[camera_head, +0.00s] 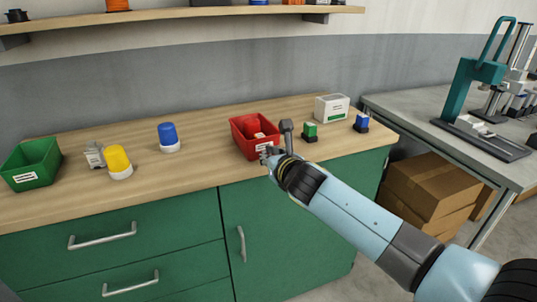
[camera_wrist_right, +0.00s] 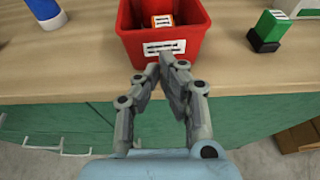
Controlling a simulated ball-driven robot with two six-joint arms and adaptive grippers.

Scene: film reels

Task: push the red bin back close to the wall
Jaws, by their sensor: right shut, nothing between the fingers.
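The red bin (camera_head: 240,129) stands upright on the wooden counter near its front edge, with a gap of bare counter between it and the grey wall (camera_head: 180,92) behind. In the right wrist view the red bin (camera_wrist_right: 190,43) has a white label on its front and a small orange and white item inside. My right gripper (camera_head: 267,152) is at the bin's front. Its fingertips (camera_wrist_right: 166,58) are together, empty, just below the label; I cannot tell whether they touch the bin. My left gripper is not in view.
Right of the bin stand a green-topped block (camera_head: 309,131), a white box (camera_head: 332,107) and a blue-topped block (camera_head: 361,122). Left are a blue-capped jar (camera_head: 168,136), a yellow-capped jar (camera_head: 119,160) and a green bin (camera_head: 31,163). A shelf (camera_head: 180,14) runs above the counter.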

